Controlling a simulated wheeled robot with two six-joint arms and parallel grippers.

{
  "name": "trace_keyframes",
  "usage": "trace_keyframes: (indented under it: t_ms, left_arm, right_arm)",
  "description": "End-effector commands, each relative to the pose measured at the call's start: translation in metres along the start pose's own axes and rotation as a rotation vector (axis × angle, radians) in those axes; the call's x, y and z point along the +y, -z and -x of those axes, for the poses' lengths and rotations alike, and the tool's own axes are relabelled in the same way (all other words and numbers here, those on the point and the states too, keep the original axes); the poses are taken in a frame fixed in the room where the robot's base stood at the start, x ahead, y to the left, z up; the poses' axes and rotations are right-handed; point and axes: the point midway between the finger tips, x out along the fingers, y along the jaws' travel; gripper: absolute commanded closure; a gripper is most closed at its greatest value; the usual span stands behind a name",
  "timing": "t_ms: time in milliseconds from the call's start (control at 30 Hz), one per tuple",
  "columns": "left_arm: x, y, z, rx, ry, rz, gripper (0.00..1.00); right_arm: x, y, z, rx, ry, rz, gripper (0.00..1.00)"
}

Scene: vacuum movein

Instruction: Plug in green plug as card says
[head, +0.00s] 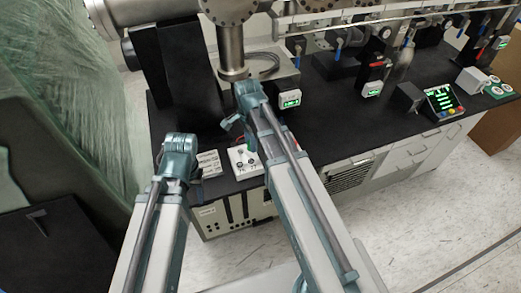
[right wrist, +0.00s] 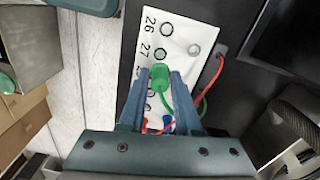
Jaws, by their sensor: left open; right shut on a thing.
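My right gripper (right wrist: 157,84) is shut on the green plug (right wrist: 160,77), with the plug's end showing past the fingertips. A white panel (right wrist: 184,30) with ringed holes lies behind it; the numbers 26 and 27 are readable, and the number below is partly hidden. I cannot tell whether the plug touches the panel. In the head view the white panel (head: 245,161) sits at the bench's front edge. A pale card with dark print (head: 208,163) lies left of it, too small to read. My right gripper (head: 232,119) is above the panel. My left gripper (head: 180,143) is open, left of the card.
A red cable (right wrist: 211,76) and a green cable run beside the panel, with a blue plug (right wrist: 168,122) low between the fingers. A metal column (head: 232,55) stands behind the right gripper. The black bench (head: 325,115) has free room to the right.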

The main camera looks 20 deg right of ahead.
Motion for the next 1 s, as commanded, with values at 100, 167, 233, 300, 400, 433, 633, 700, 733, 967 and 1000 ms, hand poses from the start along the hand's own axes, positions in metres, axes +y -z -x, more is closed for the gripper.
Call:
trace_keyframes:
  t_ms: [100, 167, 233, 300, 400, 433, 633, 700, 733, 967, 1000]
  left_arm:
    - [0.0, 0.0, -0.002, 0.0, 0.0, 0.0, 0.5]
    - [0.0, 0.0, -0.003, 0.0, 0.0, 0.0, 0.5]
    - [0.0, 0.0, -0.006, 0.0, 0.0, 0.001, 0.5]
    - [0.001, 0.001, -0.01, 0.0, 0.0, 0.001, 0.5]
    - [0.002, 0.001, -0.017, 0.0, 0.0, 0.001, 0.5]
    - [0.002, 0.001, -0.019, 0.0, 0.0, 0.001, 0.5]
    - [0.003, 0.002, -0.036, 0.0, 0.0, 0.001, 0.5]
    - [0.004, 0.003, -0.042, 0.0, 0.0, 0.002, 0.5]
    - [0.004, 0.003, -0.044, 0.0, 0.0, 0.002, 0.5]
    - [0.005, 0.003, -0.052, 0.0, 0.0, 0.002, 0.5]
    - [0.005, 0.003, -0.052, 0.0, 0.0, 0.002, 0.5]
  right_arm:
    - [0.001, 0.0, -0.002, 0.0, 0.0, 0.0, 1.0]
    - [0.001, 0.0, -0.003, 0.0, 0.0, 0.0, 1.0]
    - [0.001, 0.0, -0.006, 0.0, 0.0, 0.0, 1.0]
    - [0.001, 0.0, -0.01, 0.0, 0.0, 0.0, 1.0]
    - [0.001, 0.0, -0.017, 0.0, 0.0, 0.0, 1.0]
    - [0.001, 0.0, -0.019, 0.0, 0.0, 0.0, 1.0]
    - [0.001, 0.0, -0.037, 0.0, 0.001, 0.0, 1.0]
    - [0.001, 0.0, -0.043, 0.001, 0.001, 0.0, 1.0]
    - [0.001, 0.0, -0.045, 0.001, 0.001, 0.0, 1.0]
    - [0.001, 0.0, -0.052, 0.001, 0.001, 0.0, 1.0]
    - [0.001, 0.0, -0.052, 0.001, 0.001, 0.0, 1.0]
